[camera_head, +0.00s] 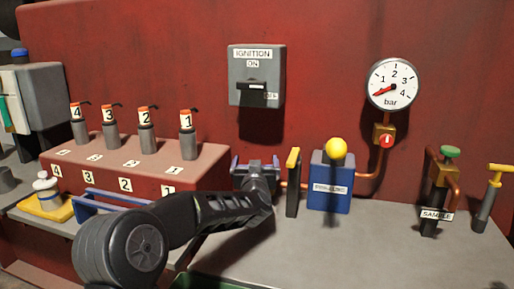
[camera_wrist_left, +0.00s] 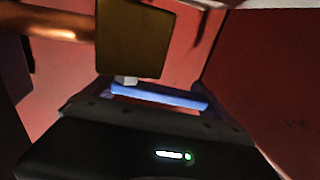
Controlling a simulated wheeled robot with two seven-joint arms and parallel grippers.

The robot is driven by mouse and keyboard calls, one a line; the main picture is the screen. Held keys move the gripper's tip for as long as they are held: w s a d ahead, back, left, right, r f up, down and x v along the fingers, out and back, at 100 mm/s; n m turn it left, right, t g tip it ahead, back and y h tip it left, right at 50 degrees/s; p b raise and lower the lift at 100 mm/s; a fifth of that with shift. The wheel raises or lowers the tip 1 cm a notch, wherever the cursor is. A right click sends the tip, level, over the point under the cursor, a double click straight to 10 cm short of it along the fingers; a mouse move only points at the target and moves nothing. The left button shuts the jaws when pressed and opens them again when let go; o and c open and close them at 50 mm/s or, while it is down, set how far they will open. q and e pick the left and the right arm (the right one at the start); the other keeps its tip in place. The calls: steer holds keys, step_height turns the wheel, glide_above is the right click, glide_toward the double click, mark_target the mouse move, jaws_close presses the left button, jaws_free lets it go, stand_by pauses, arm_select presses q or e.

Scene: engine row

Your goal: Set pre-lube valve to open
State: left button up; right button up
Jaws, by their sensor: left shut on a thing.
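A brass valve block (camera_wrist_left: 135,40) with a copper pipe (camera_wrist_left: 45,20) shows in the left wrist view; I take it as the pre-lube valve. In the head view, my left gripper (camera_head: 255,168) covers the spot where it sits, left of the blue pre-lube box (camera_head: 330,188) with its yellow ball knob (camera_head: 337,147). The gripper is shut at the valve, on what appears to be its handle, mostly hidden. A blue finger (camera_wrist_left: 158,95) shows just below the block, touching a small pale piece. My right gripper is out of view.
A dark upright bar with a yellow top (camera_head: 293,180) stands close right of my gripper. The pressure gauge (camera_head: 393,84) and ignition switch (camera_head: 256,76) are on the red wall. The sample valve (camera_head: 443,180) is at right. The grey bench front (camera_head: 350,250) is clear.

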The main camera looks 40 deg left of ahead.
arm_select(q)
steer(key=shift+s+d+r+n+g+y+p, duration=0.1)
steer(key=shift+d+r+n+g+y+p, duration=0.15)
steer(key=shift+r+n+g+y+p, duration=0.35)
steer(key=shift+s+a+f+n+g+y+p, duration=0.2)
steer(key=shift+s+f+n+g+y+p, duration=0.35)
steer(key=shift+g+y, duration=0.35)
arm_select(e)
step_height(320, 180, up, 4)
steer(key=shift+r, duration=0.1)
arm_select(q)
steer(key=shift+w, duration=0.1)
steer(key=o, duration=1.7)
